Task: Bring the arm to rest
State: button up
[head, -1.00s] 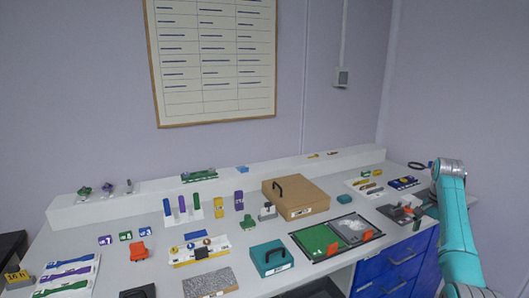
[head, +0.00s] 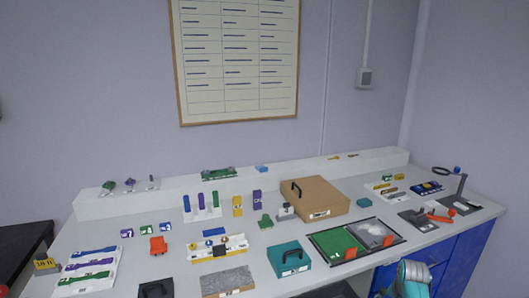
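A teal and grey part of my own arm (head: 412,275) shows at the bottom right edge of the head view, low in front of the bench and its blue drawers. The rest of the arm is cut off by the frame. My gripper is not in view, so its fingers and anything in them cannot be seen.
The white bench (head: 360,275) holds a cardboard-brown case (head: 318,197), a teal case (head: 289,259), a green and grey tray (head: 355,240) and several small blocks. A stand with a black ring (head: 441,171) and red-handled tool (head: 440,217) are at right, near blue drawers (head: 470,255).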

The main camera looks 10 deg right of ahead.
jog(key=s+a+f+n+t, duration=0.2)
jog(key=s+a+f, duration=0.5)
jog(key=a, duration=0.4)
jog(key=s+a+f+n+t, duration=0.2)
jog(key=s+a+f+n, duration=0.1)
jog(key=s+a+f, duration=0.55)
jog(key=s+a+r+n+t, duration=0.1)
jog(key=s+a+r+t, duration=0.1)
jog(key=s+a, duration=0.4)
jog(key=s+a+r+n+t, duration=0.1)
jog(key=s+a+r+n, duration=0.15)
jog(key=s+a, duration=0.35)
jog(key=s+a+r+n+t+y, duration=0.1)
jog(key=s+a+r, duration=0.3)
jog(key=s+r, duration=0.6)
jog(key=s+a+r+n+t, duration=0.3)
jog(key=s+r, duration=0.7)
jog(key=r, duration=0.5)
jog(key=shift+a+r+t+y, duration=0.35)
jog(key=shift+a+t+y, duration=0.05)
jog(key=shift+t, duration=0.1)
jog(key=shift+s+n, duration=0.1)
jog(key=shift+n, duration=0.15)
